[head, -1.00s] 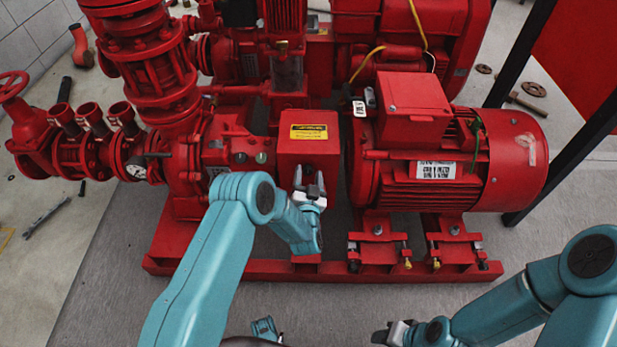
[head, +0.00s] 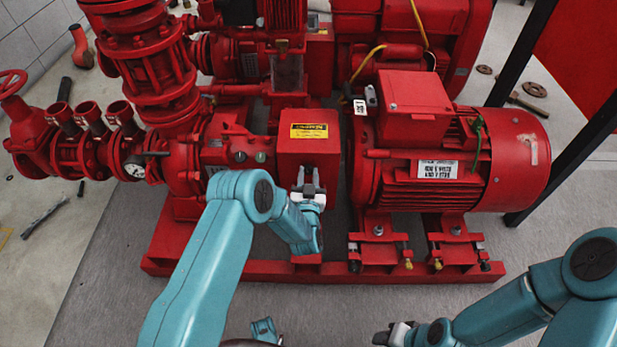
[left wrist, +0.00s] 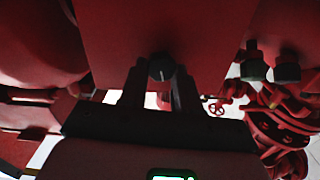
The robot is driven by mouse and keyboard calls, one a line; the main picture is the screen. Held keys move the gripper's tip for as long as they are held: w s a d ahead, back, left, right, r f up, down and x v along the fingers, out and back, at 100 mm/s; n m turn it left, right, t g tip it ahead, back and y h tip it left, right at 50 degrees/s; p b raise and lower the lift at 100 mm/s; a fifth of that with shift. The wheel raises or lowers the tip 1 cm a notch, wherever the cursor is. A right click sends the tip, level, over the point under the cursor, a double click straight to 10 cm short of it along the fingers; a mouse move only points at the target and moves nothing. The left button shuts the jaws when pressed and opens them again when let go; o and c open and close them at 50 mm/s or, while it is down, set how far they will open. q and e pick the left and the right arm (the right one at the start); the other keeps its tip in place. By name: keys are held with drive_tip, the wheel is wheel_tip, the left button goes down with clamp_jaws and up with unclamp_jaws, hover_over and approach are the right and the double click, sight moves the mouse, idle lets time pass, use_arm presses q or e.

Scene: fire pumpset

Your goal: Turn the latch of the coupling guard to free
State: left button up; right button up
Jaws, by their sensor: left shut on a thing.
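The coupling guard (head: 309,155) is a red box with a yellow label, between the pump and the motor. Its latch shows in the left wrist view as a small dark round knob (left wrist: 161,67) on the red guard face. My left gripper (head: 308,180) is at the guard's front face, below the label. In the left wrist view its two dark fingers (left wrist: 160,80) stand on either side of the knob, shut on it. In the head view the fingers hide the latch. My right gripper (head: 385,335) is low at the bottom edge, away from the guard; its jaws are unclear.
The red motor (head: 450,165) stands right of the guard, and the pump with its pipework (head: 150,75) stands left. The red base frame (head: 330,271) runs below. A dark post (head: 530,50) stands at right.

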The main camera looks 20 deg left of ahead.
use_arm(q)
drive_tip(key=n+b, duration=0.2)
drive_tip(key=n, duration=0.3)
drive_tip(key=shift+a+f+n, duration=0.1)
drive_tip(key=shift+f+n, duration=0.05)
drive_tip(key=shift+n, duration=0.15)
drive_tip(key=n+b, duration=0.3)
drive_tip(key=n, duration=0.2)
drive_tip(key=shift+a, duration=0.1)
drive_tip(key=shift+n+b, duration=1)
drive_tip(key=shift+n, duration=1)
use_arm(e)
wheel_tip(320, 180, down, 7)
drive_tip(key=w+d+t, duration=0.1)
drive_tip(key=w, duration=0.1)
drive_tip(key=shift+w+d, duration=0.15)
drive_tip(key=shift+w, duration=0.1)
use_arm(q)
drive_tip(key=o, duration=1.1)
drive_tip(key=shift+c, duration=0.2)
drive_tip(key=shift+s, duration=0.15)
